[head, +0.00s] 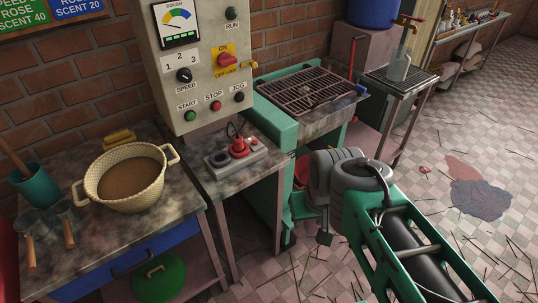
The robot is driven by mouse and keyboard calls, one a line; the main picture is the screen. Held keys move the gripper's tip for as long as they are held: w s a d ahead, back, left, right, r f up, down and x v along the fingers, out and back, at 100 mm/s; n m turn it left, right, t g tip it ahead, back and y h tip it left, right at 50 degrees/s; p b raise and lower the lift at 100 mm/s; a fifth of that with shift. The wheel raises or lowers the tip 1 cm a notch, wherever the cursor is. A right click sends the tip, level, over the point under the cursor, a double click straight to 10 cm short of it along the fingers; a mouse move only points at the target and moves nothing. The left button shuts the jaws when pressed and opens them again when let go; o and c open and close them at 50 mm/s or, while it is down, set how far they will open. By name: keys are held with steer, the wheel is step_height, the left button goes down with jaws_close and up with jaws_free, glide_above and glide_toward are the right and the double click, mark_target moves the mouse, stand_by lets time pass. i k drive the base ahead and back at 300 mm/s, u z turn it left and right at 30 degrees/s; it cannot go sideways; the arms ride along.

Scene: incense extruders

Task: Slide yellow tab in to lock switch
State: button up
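The control panel (198,75) is a cream box on the brick wall at the top. On its right side is a red rotary switch (227,59), with "ON" printed above and "OFF" below. A small yellow tab (249,65) sticks out at the panel's right edge, right of the switch, beside the lock lettering. From here I cannot tell how far in it sits. My arm reaches in from the lower right. The dark part at its end, seemingly my gripper (324,237), hangs low, well below and right of the panel. Its fingers are not clear, and nothing is visibly held.
A stone-topped table with a basket bowl (126,180), teal cup (36,184) and scoops stands left. A small stand holds a red-knobbed device (238,147). A green machine with a grate (305,90) stands right of the panel. Sticks litter the open tiled floor right.

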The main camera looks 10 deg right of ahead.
mark_target(253, 65)
steer(key=z, duration=0.75)
steer(key=i, duration=0.55)
steer(key=u, duration=2.25)
